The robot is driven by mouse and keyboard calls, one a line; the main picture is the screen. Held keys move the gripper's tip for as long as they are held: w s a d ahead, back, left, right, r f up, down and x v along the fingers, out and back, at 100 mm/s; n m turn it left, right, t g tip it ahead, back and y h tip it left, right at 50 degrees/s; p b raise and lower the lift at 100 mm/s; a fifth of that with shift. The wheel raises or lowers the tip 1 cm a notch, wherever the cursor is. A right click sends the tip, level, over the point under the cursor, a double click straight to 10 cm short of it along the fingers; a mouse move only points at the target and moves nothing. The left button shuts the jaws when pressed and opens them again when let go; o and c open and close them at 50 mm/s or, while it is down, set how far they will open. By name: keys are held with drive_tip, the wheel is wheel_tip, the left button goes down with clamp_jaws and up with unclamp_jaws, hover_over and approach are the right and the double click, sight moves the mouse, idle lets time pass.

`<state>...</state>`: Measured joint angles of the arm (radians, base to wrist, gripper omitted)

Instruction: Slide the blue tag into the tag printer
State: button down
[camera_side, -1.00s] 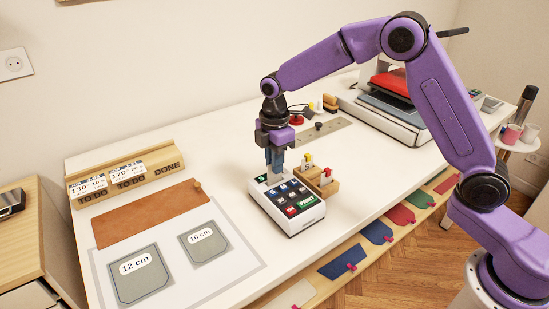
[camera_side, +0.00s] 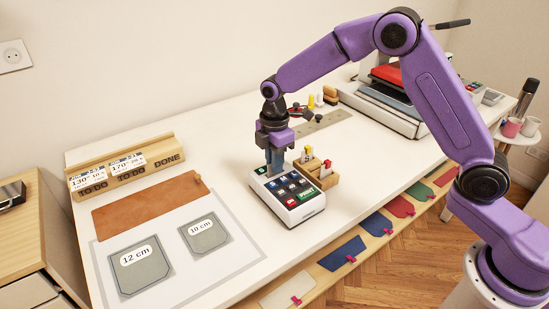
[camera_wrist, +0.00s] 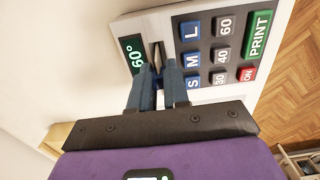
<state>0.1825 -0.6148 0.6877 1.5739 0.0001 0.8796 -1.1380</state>
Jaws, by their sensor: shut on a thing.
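The tag printer (camera_side: 284,204) is a white box with a small green display and blue, grey, red and green buttons. It stands on the white table, and its keys also show in the wrist view (camera_wrist: 207,62). My gripper (camera_side: 274,170) points down over the printer's back end, beside the display. In the wrist view its two blue fingers (camera_wrist: 160,84) are close together at the dark slot next to the "60°" display. They are shut on a thin piece, taken as the blue tag, mostly hidden between them. I cannot tell how deep it sits in the slot.
A wooden holder with upright tags (camera_side: 320,180) stands right beside the printer. A metal ruler (camera_side: 322,124) and a heat press (camera_side: 385,105) lie behind. A brown leather piece (camera_side: 150,207) and grey pocket templates (camera_side: 140,268) are left. Coloured pockets (camera_side: 343,254) line the front shelf.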

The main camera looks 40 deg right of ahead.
drive_tip(key=shift+f, duration=0.35)
drive_tip(key=c, duration=1)
unclamp_jaws()
drive_tip(key=shift+c, duration=0.2)
wheel_tip(320, 180, up, 18)
drive_tip(key=shift+f, duration=0.25)
drive_tip(key=shift+s, duration=0.1)
